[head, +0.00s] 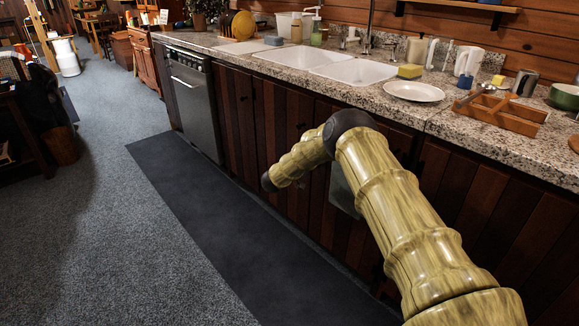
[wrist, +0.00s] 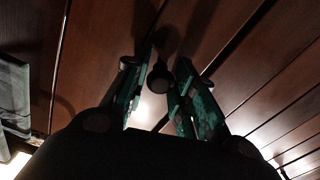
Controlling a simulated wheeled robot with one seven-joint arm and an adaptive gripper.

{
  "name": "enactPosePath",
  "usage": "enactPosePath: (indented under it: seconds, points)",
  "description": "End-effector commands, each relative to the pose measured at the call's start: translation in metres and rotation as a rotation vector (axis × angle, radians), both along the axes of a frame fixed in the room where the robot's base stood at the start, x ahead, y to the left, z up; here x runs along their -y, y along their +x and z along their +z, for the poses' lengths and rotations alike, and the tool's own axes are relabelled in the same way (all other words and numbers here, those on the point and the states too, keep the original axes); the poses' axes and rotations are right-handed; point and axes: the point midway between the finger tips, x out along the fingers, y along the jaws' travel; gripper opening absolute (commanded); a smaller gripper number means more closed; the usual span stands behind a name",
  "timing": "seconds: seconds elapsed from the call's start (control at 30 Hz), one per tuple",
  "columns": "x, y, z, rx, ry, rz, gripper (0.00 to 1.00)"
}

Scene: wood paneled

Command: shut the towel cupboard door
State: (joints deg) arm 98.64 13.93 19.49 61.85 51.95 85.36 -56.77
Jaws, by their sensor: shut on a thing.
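The cupboard fronts below the counter are dark red-brown plank doors (head: 283,125) with small dark knobs. In the wrist view my gripper (wrist: 165,66) has its green and black fingers on either side of a dark round knob (wrist: 160,79) and is shut on it. The knob stands on a dark wood plank front (wrist: 95,50). In the head view my arm crosses in front of the cupboards and hides the gripper and the held knob. A grey flat piece (head: 342,193) shows behind my arm; I cannot tell what it is. How far the held door stands open is not clear.
A granite counter (head: 395,108) with a white sink (head: 355,71), a plate (head: 414,91) and a wooden caddy (head: 501,114) runs above the doors. A steel dishwasher (head: 192,104) stands further left. A dark mat (head: 220,222) lies along the cupboards; the carpet (head: 130,230) beyond is clear.

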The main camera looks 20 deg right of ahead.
Motion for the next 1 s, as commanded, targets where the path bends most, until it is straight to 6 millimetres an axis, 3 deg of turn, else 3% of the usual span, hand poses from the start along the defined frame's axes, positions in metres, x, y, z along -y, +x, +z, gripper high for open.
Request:
enactPosePath:
  seconds: [0.07, 0.2, 0.23, 0.33, 0.73, 1.0]
  points:
    - [0.014, -0.002, -0.001, 0.001, 0.0, -0.024, 0.0]
    - [0.011, -0.002, -0.001, -0.001, 0.0, -0.018, 0.0]
    - [0.011, -0.002, -0.001, -0.001, 0.0, -0.018, 0.3]
    - [0.011, -0.002, -0.001, -0.001, 0.0, -0.018, 0.48]
    - [0.005, -0.002, 0.0, -0.001, 0.0, -0.014, 0.49]
    - [-0.03, -0.014, 0.0, -0.002, 0.001, -0.012, 0.49]
